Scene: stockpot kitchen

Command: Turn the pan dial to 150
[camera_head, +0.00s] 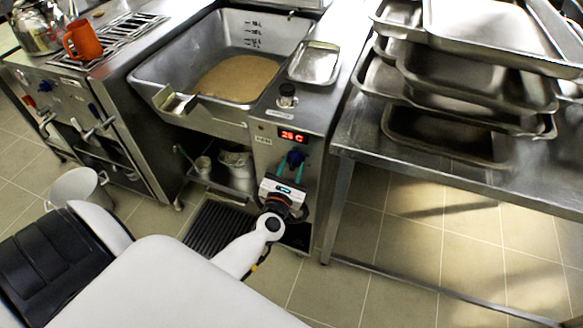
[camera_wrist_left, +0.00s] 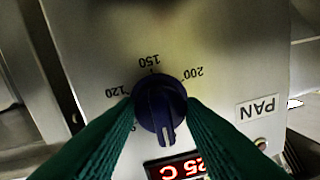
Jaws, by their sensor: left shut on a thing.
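The pan dial (camera_wrist_left: 160,108) is a dark blue round knob on a steel panel, and in the head view it is a small blue knob (camera_head: 295,158) below the red display. In the left wrist view the numbers 120, 150 and 200 sit upside down around its upper side. A pale mark on the knob's ridge shows at its lower end, toward the display and away from the 150. My left gripper (camera_head: 288,176) reaches up to the panel. Its green fingers (camera_wrist_left: 161,104) are shut on the dial, one on each side. My right gripper is not in view.
The red display (camera_head: 293,136) reads about 25 C. The pan (camera_head: 170,79) left of the panel holds a tan layer. A steel table (camera_head: 440,165) with stacked trays (camera_head: 470,75) stands at the right. An orange mug (camera_head: 84,42) is at the far left. Open tiled floor lies in front.

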